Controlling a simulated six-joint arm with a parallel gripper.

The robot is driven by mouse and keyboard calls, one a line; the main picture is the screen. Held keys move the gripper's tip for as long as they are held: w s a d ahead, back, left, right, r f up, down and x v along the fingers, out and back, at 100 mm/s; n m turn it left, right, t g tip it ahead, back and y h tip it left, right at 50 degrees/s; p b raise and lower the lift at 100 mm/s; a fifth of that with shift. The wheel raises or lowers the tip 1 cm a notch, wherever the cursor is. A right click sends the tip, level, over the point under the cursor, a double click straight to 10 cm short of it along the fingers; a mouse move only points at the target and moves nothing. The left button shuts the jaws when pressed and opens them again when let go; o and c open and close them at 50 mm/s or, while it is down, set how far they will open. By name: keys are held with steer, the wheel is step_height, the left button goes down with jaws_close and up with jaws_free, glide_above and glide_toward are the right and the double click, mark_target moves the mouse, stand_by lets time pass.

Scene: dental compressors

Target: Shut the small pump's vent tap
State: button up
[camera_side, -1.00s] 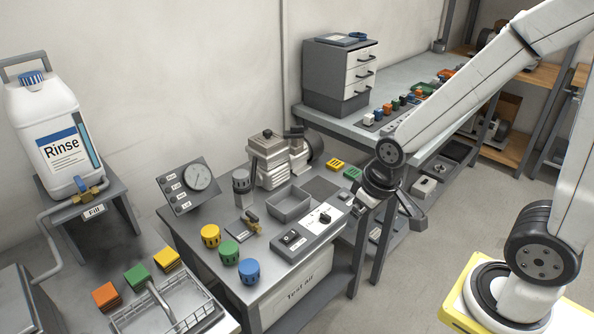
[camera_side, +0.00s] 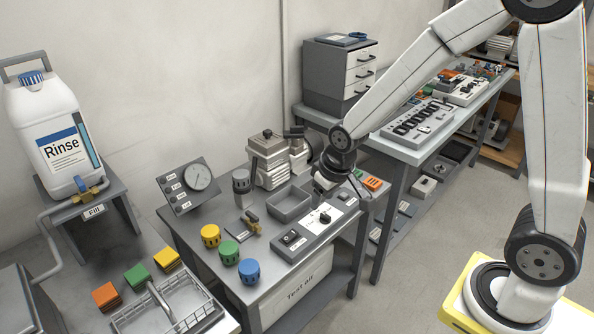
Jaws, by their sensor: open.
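The small pump (camera_side: 270,165), a grey ribbed compressor, stands at the back of the test-air bench (camera_side: 222,299). A small brass tap (camera_side: 253,225) with a dark handle sits on a flat plate in front of it. I cannot tell from this view whether the tap is open or shut, nor whether it is the pump's vent tap. My gripper (camera_side: 323,184) is open, pointing down over the right part of the bench, right of the pump and clear of the tap. Its fingers are small and partly hidden by the wrist.
A grey tray (camera_side: 290,222), a switch panel (camera_side: 314,232) and a gauge panel (camera_side: 188,186) surround the tap. Yellow (camera_side: 210,236), green (camera_side: 229,252) and blue (camera_side: 249,271) knobs line the bench's left side. A rinse jug (camera_side: 48,140) stands far left.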

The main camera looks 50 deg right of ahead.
steer(key=w+f, duration=0.4)
steer(key=w, duration=0.7)
steer(key=t, duration=0.1)
glide_toward(252, 215)
steer(key=shift+f, duration=0.45)
steer(key=shift+x, duration=3.85)
steer(key=shift+w, duration=0.1)
jaws_close()
